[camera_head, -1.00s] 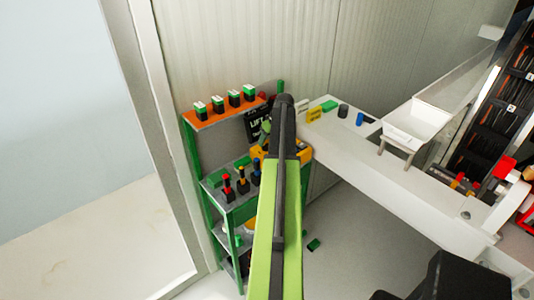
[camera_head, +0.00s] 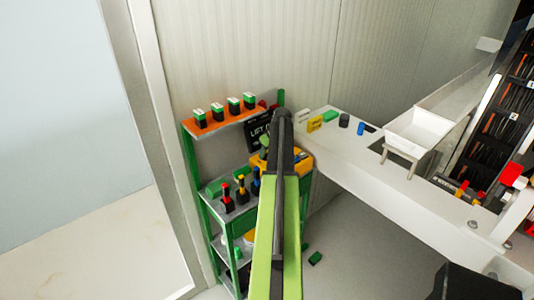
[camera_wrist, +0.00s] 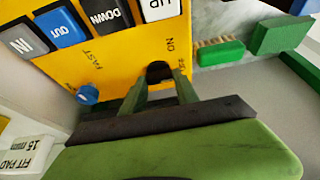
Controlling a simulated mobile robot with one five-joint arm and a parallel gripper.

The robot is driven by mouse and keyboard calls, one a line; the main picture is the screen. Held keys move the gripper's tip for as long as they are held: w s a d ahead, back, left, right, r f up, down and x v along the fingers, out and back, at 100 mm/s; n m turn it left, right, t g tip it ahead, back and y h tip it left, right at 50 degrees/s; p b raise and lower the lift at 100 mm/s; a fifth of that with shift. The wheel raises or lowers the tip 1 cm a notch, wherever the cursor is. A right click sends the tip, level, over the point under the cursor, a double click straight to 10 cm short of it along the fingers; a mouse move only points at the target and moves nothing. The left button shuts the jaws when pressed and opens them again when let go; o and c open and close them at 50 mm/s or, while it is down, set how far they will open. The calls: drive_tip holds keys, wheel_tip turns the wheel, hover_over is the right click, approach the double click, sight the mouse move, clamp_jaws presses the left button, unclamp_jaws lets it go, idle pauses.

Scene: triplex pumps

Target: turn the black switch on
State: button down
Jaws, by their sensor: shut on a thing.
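The yellow control box (camera_wrist: 120,60) fills the upper middle of the wrist view. The black switch (camera_wrist: 160,70) sits on its face beside the printed "ON" label. My gripper (camera_wrist: 159,82) has its two green fingers on either side of the switch and is shut on it. Whether the switch is turned cannot be told, as the fingers partly cover it. In the head view, the yellow box (camera_head: 300,161) is on the green rack, and my arm hides the switch and fingertips.
Large buttons (camera_wrist: 107,13) marked UP, DOWN, OUT and IN line the box, with a blue knob (camera_wrist: 88,95) by "FAST". Bottles (camera_head: 241,190) stand left of my arm. A white bench (camera_head: 370,165) lies right.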

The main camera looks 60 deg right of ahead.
drive_tip(key=n, duration=0.2)
drive_tip(key=n+y, duration=0.2)
drive_tip(key=n, duration=0.1)
drive_tip(key=shift+d+n, duration=0.25)
drive_tip(key=shift+n, duration=0.05)
drive_tip(key=n+y, duration=0.1)
drive_tip(key=n, duration=0.2)
drive_tip(key=n+g+y, duration=0.1)
drive_tip(key=n, duration=0.2)
drive_tip(key=shift+n, duration=0.3)
idle(0.5)
drive_tip(key=c, duration=0.9)
unclamp_jaws()
